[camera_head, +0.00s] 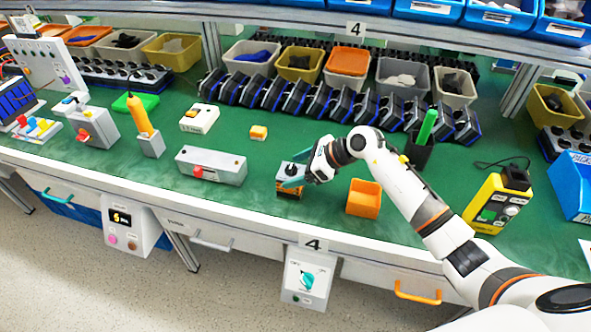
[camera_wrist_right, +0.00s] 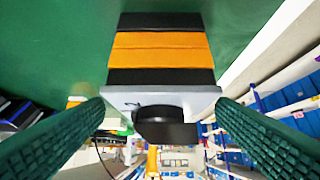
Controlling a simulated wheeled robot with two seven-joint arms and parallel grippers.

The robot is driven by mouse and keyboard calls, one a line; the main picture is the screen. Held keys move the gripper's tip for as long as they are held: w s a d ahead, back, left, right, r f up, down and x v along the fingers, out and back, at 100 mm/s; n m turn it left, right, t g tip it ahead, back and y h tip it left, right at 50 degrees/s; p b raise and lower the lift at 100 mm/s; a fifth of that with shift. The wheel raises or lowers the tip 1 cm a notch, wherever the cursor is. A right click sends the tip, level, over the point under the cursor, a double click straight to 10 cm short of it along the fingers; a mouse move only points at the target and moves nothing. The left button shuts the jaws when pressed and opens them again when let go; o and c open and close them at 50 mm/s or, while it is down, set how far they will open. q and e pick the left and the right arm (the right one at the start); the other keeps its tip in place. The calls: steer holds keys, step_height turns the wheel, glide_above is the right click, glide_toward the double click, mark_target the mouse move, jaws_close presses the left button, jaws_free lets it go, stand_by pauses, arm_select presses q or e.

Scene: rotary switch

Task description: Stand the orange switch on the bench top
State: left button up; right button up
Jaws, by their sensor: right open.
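The orange switch (camera_head: 289,192) has an orange and black body, a pale top plate and a black knob. In the head view it is upright with its knob up, and it seems to rest on the green bench top (camera_head: 330,215) near the front edge. My right gripper (camera_head: 296,180) is at the switch, coming in from the right, and hides part of it. In the right wrist view the switch (camera_wrist_right: 160,52) lies ahead, with its plate and knob between the open green fingers. Clear gaps to the fingers cannot be judged. My left gripper is not in view.
An orange open box (camera_head: 364,198) stands just right of the switch. A grey box with a red button (camera_head: 211,166) stands to the left, and a small orange-white block (camera_head: 258,132) lies behind. A yellow device (camera_head: 496,201) is farther right. Bins line the back.

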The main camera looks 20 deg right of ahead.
steer(key=b+v, duration=0.1)
steer(key=v, duration=1)
